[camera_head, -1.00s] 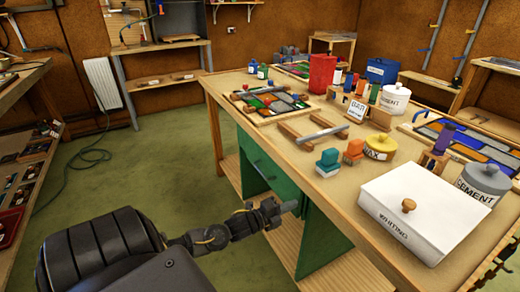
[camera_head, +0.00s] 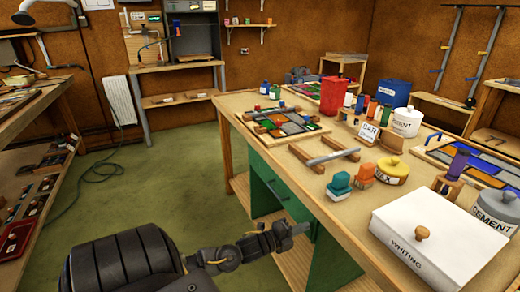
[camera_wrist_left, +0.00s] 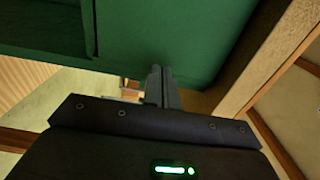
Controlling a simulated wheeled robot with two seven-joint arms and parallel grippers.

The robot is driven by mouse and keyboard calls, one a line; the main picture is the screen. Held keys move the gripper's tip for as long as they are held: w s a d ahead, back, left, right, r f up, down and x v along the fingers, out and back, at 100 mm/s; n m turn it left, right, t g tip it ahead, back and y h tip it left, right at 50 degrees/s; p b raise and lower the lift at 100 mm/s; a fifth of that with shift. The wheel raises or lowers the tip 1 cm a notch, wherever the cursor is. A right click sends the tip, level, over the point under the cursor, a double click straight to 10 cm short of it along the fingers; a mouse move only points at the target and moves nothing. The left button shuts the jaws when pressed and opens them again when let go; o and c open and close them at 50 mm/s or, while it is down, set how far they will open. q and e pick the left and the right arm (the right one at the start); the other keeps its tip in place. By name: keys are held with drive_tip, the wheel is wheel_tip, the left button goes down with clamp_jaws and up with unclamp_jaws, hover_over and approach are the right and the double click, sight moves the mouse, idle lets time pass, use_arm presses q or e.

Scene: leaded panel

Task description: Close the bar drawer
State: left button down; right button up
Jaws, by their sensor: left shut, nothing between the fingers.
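The bar drawer is in the green cabinet (camera_head: 266,178) under the workbench's near-left side. Its green front (camera_head: 283,192) faces left, with a small handle low on it. I cannot tell how far the drawer stands out. My left gripper (camera_head: 300,228) is at the front's lower right part, with the fingers pointing at the cabinet. In the left wrist view the two fingers (camera_wrist_left: 160,72) are together, with nothing between them. Their tips are at the lower edge of a green panel (camera_wrist_left: 170,35), touching or very close. My right gripper is not in view.
The wooden workbench (camera_head: 345,215) carries a white whiting box (camera_head: 435,235), a yellow wax tin (camera_head: 393,170), a leaded panel (camera_head: 285,125) and several containers. A wooden leg (camera_wrist_left: 265,60) stands right of the fingers. Green floor (camera_head: 170,190) is clear to the left.

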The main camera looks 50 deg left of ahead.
use_arm(q)
drive_tip(key=v, duration=1.3)
